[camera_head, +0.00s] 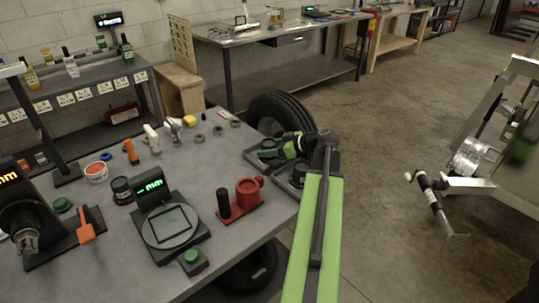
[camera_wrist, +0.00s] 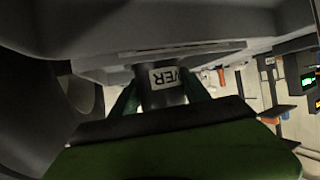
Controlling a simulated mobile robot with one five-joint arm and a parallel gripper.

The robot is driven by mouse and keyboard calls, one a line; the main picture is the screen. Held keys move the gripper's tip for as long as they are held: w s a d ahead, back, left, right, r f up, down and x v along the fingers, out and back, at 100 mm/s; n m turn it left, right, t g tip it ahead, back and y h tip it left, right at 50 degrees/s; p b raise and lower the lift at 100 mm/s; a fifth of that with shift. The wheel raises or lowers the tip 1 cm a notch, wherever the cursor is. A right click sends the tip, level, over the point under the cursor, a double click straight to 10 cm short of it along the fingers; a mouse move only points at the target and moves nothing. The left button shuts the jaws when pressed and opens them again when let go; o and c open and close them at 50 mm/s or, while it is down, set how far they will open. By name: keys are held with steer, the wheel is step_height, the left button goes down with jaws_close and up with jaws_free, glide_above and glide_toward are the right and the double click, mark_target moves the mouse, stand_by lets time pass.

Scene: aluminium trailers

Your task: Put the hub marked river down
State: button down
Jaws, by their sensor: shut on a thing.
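The hub (camera_wrist: 166,78) is a grey cylinder with a white label. My gripper (camera_wrist: 162,97) is shut on the hub, with one dark finger on each side. In the head view my gripper (camera_head: 281,148) is low over dark grey trays (camera_head: 250,157) at the right edge of the workbench. The hub cannot be made out there. A pale-edged grey surface crosses the wrist view close beyond the hub; whether the hub touches anything is unclear.
The grey workbench (camera_head: 225,152) carries a red fixture (camera_head: 249,193), a round gauge with a green display (camera_head: 169,226), small grey parts and an orange tool (camera_head: 130,151). A tyre (camera_head: 283,112) stands behind the trays. Open concrete floor lies right, before a metal trailer frame (camera_head: 470,187).

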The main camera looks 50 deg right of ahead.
steer(key=shift+r, duration=0.1)
steer(key=c, duration=1)
jaws_free()
steer(key=shift+f, duration=0.2)
steer(key=o, duration=0.5)
steer(key=shift+r+p, duration=0.3)
steer(key=p+v, duration=0.5)
steer(key=v, duration=0.7)
steer(key=shift+f, duration=0.1)
